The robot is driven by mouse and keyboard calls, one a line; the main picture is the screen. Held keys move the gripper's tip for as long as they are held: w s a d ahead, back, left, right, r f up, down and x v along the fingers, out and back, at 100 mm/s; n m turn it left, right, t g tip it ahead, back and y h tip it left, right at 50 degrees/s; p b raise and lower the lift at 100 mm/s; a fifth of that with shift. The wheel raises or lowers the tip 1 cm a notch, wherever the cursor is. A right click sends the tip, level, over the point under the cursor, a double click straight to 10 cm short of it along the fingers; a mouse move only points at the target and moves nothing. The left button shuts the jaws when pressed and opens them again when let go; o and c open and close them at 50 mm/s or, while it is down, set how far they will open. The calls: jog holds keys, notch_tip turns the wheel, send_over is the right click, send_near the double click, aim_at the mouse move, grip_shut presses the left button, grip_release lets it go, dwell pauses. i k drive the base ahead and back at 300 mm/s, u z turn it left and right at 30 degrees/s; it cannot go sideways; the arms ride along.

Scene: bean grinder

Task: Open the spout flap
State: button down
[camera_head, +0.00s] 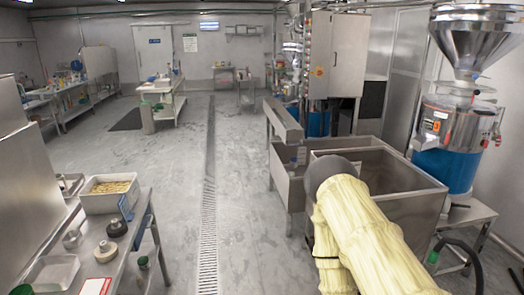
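A bean grinder (462,125) stands at the right on a metal stand, with a wide steel hopper (478,40) on top and a blue lower body (446,170). I cannot make out a spout flap on it. My arm, in a cream cover with a dark round joint, reaches up from the bottom right in front of the steel sink basin. My gripper is not in view, so I cannot see what it is near or whether it holds anything.
A dark hose (462,243) hangs below the grinder's stand. At the left, a steel table (128,225) holds a tray of beans (110,192). The grey floor between is clear, with a long drain grate (208,215).

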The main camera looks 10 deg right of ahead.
aim_at(414, 143)
jog(key=i, duration=2.25)
jog(key=u, duration=0.9)
jog(key=i, duration=0.65)
jog(key=z, duration=1.25)
